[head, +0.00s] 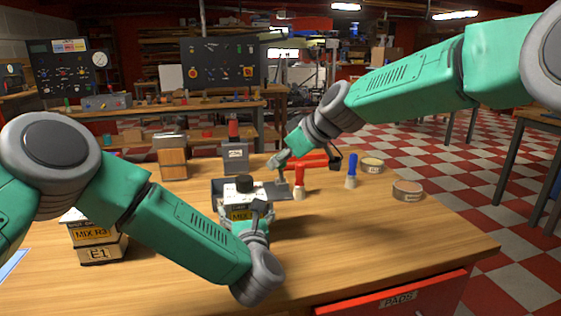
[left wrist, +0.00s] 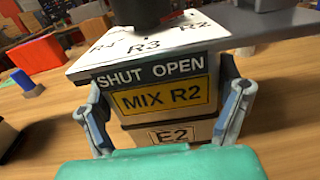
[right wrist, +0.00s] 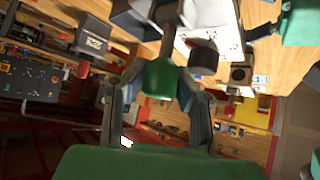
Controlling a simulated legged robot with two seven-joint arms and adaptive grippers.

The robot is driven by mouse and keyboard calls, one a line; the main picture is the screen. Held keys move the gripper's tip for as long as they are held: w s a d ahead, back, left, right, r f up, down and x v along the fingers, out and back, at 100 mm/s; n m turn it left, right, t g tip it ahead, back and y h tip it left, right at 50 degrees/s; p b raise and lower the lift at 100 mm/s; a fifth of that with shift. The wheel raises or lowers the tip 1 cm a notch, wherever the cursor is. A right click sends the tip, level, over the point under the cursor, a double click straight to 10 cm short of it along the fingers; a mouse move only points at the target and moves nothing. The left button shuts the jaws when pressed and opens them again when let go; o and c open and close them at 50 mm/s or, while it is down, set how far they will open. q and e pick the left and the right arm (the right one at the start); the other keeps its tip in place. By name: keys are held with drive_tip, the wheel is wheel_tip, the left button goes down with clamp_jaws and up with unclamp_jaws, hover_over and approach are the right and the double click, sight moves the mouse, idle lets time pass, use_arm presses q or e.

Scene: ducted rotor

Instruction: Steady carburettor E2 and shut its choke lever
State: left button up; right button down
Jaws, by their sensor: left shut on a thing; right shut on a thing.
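Carburettor E2 (head: 238,214) stands on the wooden table, with a white top, a dark knob and a yellow MIX R2 label. In the left wrist view its E2 plate (left wrist: 172,136) and SHUT OPEN strip (left wrist: 150,72) face me. My left gripper (head: 258,213) is shut on its body, one finger on each side. My right gripper (head: 281,164) is behind and right of it, shut on the choke lever's green knob (right wrist: 160,78). The lever's grey stem (right wrist: 167,45) runs from the knob toward the carburettor. I cannot tell the lever's exact setting against the strip.
Unit E1 (head: 97,248) stands at the left, partly behind my left arm. A red-handled tool (head: 299,182), a blue-handled tool (head: 351,170) and two tins (head: 407,190) are to the right. A grey box (head: 235,157) stands behind. The front right tabletop is clear.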

drive_tip(key=shift+s+f, duration=0.1)
drive_tip(key=shift+f, duration=0.15)
drive_tip(key=c, duration=1.3)
unclamp_jaws()
drive_tip(key=shift+o, duration=0.2)
drive_tip(key=shift+r, duration=0.2)
drive_tip(key=shift+d+r, duration=0.2)
drive_tip(key=shift+r, duration=0.05)
drive_tip(key=v, duration=1.1)
drive_tip(key=shift+s+f, duration=0.1)
use_arm(q)
drive_tip(key=o, duration=1.3)
drive_tip(key=shift+c, duration=0.2)
